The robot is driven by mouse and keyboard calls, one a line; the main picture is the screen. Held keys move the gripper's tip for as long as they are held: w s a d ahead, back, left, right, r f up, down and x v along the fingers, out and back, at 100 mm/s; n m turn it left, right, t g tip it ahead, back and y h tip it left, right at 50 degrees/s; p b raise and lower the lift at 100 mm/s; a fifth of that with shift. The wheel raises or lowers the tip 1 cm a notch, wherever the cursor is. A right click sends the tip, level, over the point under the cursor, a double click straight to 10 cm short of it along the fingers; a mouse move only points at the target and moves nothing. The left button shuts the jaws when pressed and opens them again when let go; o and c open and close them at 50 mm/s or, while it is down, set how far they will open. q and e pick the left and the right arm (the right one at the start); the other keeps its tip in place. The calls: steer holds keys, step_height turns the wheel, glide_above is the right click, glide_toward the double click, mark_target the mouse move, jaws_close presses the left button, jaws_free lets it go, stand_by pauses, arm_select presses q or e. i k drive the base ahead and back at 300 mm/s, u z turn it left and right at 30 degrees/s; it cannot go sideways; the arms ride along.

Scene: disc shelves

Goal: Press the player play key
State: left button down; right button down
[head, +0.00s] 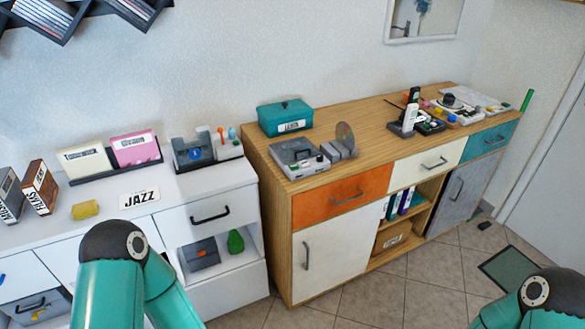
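A grey player-like device (299,159) sits on the left part of the wooden cabinet's top. Small coloured keys show along its front edge, but they are too small to tell which is the play key. Right beside it a disc (345,136) stands upright in a grey holder (339,151). Only teal links of my two arms show, at the bottom left and bottom right. Both grippers are out of the picture, so whether they are open or shut is hidden.
A teal box (285,118) stands behind the device on the wooden cabinet (392,112). Cordless phones, a tray and small items crowd its right end. The white cabinet (195,187) at left holds card boxes, a JAZZ sign (139,198) and a yellow block (85,210).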

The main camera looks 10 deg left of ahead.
mark_target(294, 166)
steer(key=u, duration=1.2)
steer(key=i, duration=0.1)
steer(key=z, duration=2.65)
steer(key=i, duration=0.7)
steer(key=z, duration=0.1)
steer(key=i, duration=0.4)
steer(key=u, duration=3.7)
steer(key=k, duration=0.1)
steer(key=z, duration=2.05)
